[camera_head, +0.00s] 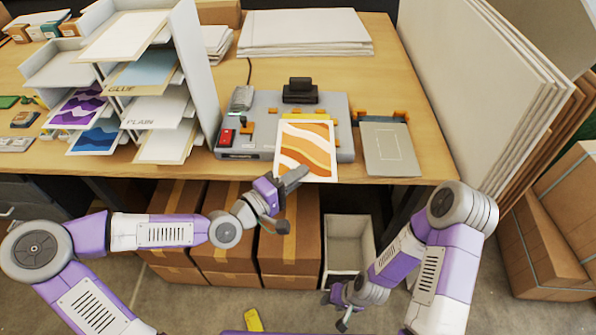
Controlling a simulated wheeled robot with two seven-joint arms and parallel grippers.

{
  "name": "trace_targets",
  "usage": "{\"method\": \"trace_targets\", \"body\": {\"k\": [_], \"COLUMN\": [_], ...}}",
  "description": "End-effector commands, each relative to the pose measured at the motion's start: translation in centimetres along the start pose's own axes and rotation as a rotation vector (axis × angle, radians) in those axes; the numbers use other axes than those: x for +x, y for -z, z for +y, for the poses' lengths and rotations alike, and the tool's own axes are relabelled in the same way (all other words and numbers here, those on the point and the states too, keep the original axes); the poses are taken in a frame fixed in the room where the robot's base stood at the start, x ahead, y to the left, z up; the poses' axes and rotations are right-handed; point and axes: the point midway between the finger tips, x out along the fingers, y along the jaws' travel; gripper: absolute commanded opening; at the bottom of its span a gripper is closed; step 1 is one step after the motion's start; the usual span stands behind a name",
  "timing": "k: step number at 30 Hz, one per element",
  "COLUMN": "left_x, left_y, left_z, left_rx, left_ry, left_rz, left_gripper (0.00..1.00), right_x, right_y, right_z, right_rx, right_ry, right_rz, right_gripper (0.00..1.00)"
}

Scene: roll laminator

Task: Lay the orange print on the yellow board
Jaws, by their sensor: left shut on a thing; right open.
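The orange print (308,142), a white-edged sheet with orange and cream waves, is over the front of the grey roll laminator (262,105). Its near edge reaches past the table's front edge. My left gripper (291,182) is shut on the print at its near left corner. My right gripper (342,316) is open and empty, low in front of the table. I cannot clearly make out the yellow board; a thin yellow strip shows at the print's far edge, and the print hides what is under it. I cannot tell whether the print touches anything below.
A grey plate (390,150) with a drawn rectangle lies right of the laminator. A white shelf rack (197,60) with prints stands left. White sheets (305,32) are stacked behind. Large boards (480,90) lean at the right. Cardboard boxes (290,245) and a white bin (348,240) are below.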

Motion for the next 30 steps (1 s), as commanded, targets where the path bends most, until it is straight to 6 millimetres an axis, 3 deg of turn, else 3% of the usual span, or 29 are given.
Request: {"method": "trace_targets", "body": {"k": [18, 30], "left_x": [3.1, 3.0], "left_y": [3.2, 3.1], "left_z": [-2.5, -5.0], "left_rx": [0.0, 0.0], "left_ry": [0.0, 0.0], "left_rz": [-0.001, 0.0], "left_gripper": [0.0, 0.0], "right_x": [3.3, 4.6], "right_y": [0.2, 0.2], "right_z": [1.2, 1.7], "right_rx": [0.0, 0.0], "right_ry": [0.0, 0.0], "right_rz": [0.001, 0.001], "right_gripper": [0.43, 0.43]}}
